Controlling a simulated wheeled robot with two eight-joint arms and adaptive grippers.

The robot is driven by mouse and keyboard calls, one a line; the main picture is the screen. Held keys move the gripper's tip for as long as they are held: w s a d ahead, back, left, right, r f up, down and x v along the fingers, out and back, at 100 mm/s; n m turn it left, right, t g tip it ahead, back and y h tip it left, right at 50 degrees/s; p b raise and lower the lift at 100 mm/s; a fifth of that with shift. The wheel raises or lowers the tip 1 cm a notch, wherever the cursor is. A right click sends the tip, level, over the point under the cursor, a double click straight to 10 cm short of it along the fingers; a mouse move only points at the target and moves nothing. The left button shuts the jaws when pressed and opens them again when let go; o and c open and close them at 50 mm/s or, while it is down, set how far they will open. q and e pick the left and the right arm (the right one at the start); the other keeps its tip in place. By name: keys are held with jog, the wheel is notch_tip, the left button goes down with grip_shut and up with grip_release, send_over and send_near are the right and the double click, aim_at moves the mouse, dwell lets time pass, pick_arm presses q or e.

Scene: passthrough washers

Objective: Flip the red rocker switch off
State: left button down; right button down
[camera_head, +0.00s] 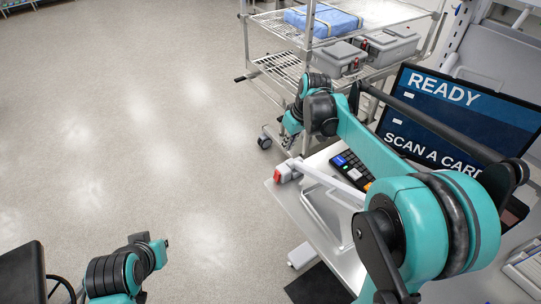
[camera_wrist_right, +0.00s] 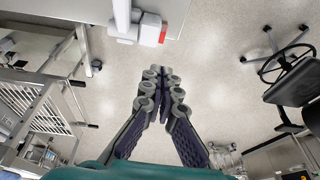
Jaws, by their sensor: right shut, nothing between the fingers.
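The red rocker switch (camera_head: 278,175) sits on the end of a small white housing at the left corner of the table. It also shows at the top of the right wrist view (camera_wrist_right: 163,34), as a red strip on the right side of the white housing (camera_wrist_right: 150,28). Its on or off position is too small to tell. My right gripper (camera_wrist_right: 157,72) is shut and empty, its fingertips pointing up the picture, apart from the switch and below it in that view. In the head view part of my left arm shows at the lower left, without its fingers.
The white table (camera_head: 322,225) holds a metal tray, a keypad (camera_head: 350,166) and a screen (camera_head: 440,115) reading "READY" and "SCAN A CARD". A wire cart (camera_head: 285,67) with grey cases and a blue bundle stands behind. Open floor lies left of the table.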

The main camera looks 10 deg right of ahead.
aim_at(276, 172)
jog(key=shift+w+a, duration=0.1)
dwell(0.3)
jog(key=b+x, duration=0.1)
jog(key=x, duration=0.3)
jog(key=b+x, duration=0.1)
jog(key=x, duration=0.3)
jog(key=s+b+x, duration=0.1)
jog(key=x, duration=0.3)
jog(key=shift+w+f+b, duration=0.15)
jog(key=shift+f+b, duration=0.25)
jog(key=shift+f, duration=0.65)
